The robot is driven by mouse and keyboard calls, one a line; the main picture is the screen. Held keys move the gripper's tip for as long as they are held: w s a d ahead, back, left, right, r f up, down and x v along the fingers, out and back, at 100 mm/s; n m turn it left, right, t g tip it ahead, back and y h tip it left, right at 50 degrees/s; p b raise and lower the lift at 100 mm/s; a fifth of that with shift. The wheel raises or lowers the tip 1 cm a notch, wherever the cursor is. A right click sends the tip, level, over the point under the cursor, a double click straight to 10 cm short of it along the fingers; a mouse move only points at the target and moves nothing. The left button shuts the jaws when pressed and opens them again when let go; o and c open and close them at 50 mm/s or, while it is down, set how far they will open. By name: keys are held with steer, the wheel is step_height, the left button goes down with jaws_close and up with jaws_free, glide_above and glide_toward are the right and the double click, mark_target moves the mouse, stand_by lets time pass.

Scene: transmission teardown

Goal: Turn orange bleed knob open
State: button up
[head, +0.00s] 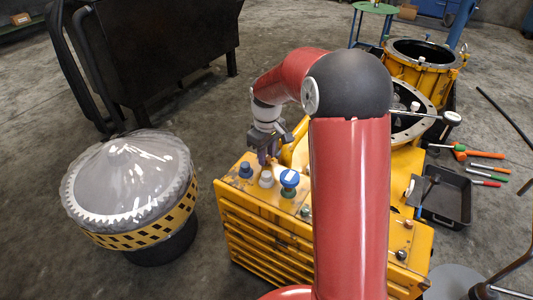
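My gripper (269,155) points down over the back edge of the top of the yellow machine (262,240), behind a row of knobs. Its fingertips are small and dark, so I cannot tell whether they are open or shut. I cannot make out an orange bleed knob for certain; it may be hidden by the gripper or my arm. On the panel, a dark blue knob (245,170) stands at the left, a grey-white knob (266,180) in the middle and a blue knob with a white top (289,179) at the right. My arm covers the panel's right part.
A grey cone-shaped cover with a yellow-black band (130,185) stands left on the floor. Yellow round housings (421,66) stand at the back right. A black tray (446,198) and hand tools (484,155) lie at the right. Bare floor separates cover and machine.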

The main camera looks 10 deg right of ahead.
mark_target(267, 157)
steer(key=o, duration=0.4)
step_height(267, 157, up, 8)
steer(key=shift+f, duration=0.1)
stand_by(0.6)
steer(key=s+r+m+t, duration=0.2)
steer(key=s, duration=0.7)
steer(key=s+r+m+t, duration=0.1)
steer(key=s+r+m, duration=0.1)
steer(key=s, duration=0.7)
steer(key=s+r+m+t, duration=0.2)
steer(key=s+r+m, duration=0.1)
steer(key=s, duration=0.6)
steer(key=shift+s+a+t, duration=0.2)
steer(key=shift+s+t, duration=0.1)
steer(key=shift+s, duration=0.1)
